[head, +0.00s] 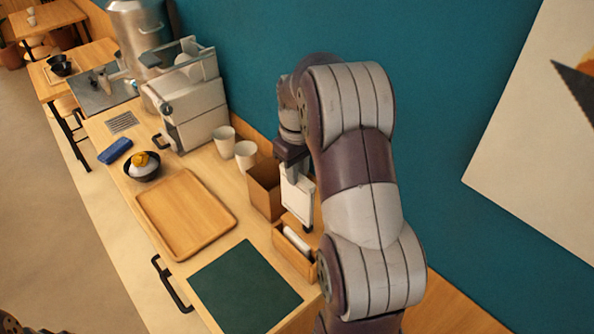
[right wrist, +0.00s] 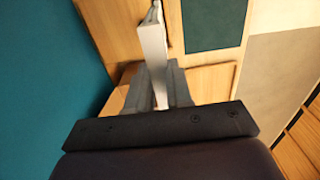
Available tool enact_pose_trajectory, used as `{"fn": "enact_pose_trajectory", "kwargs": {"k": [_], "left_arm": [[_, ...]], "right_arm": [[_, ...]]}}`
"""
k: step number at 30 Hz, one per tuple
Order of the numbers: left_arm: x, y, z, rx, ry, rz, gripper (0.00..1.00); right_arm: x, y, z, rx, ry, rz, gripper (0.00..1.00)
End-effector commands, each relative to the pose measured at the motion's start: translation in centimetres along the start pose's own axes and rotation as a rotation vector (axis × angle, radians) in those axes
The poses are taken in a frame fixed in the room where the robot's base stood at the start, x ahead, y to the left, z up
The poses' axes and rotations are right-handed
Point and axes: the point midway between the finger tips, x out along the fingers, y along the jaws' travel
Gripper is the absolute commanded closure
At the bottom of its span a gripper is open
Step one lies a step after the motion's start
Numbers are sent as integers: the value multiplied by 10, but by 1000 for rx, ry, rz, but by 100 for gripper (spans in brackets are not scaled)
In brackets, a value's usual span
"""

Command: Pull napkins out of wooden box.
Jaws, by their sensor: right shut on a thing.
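My right gripper (head: 296,181) reaches down over the counter beside the blue wall. It is shut on a flat white piece, apparently the napkins (head: 298,205), which hangs upright below the fingers. In the right wrist view the grey fingers (right wrist: 157,88) close on the white piece (right wrist: 152,42), seen nearly edge-on. A low wooden box (head: 290,256) with a white roll-like thing (head: 297,240) inside stands just below and in front of it. A taller brown wooden box (head: 262,191) stands to its left, partly hidden by the held piece. My left gripper is not in view.
A wooden tray (head: 180,252) and a dark green mat (head: 245,286) lie on the counter. Two white cups (head: 245,155), a black bowl (head: 142,173), a blue cloth (head: 115,151) and a metal machine (head: 195,112) stand further back. The mat and tray are clear.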

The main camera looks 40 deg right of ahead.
Motion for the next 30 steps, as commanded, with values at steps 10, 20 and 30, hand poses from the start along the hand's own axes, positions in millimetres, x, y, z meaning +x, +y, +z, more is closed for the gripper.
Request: {"fn": "enact_pose_trajectory", "kwargs": {"k": [10, 20, 30], "left_arm": [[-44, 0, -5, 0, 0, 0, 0], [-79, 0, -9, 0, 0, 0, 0], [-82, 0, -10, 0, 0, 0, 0]], "right_arm": [[-44, 0, 0, 0, 0, 0, 100], [-80, 0, 0, 0, 0, 0, 100], [-83, 0, 0, 0, 0, 0, 100]]}}
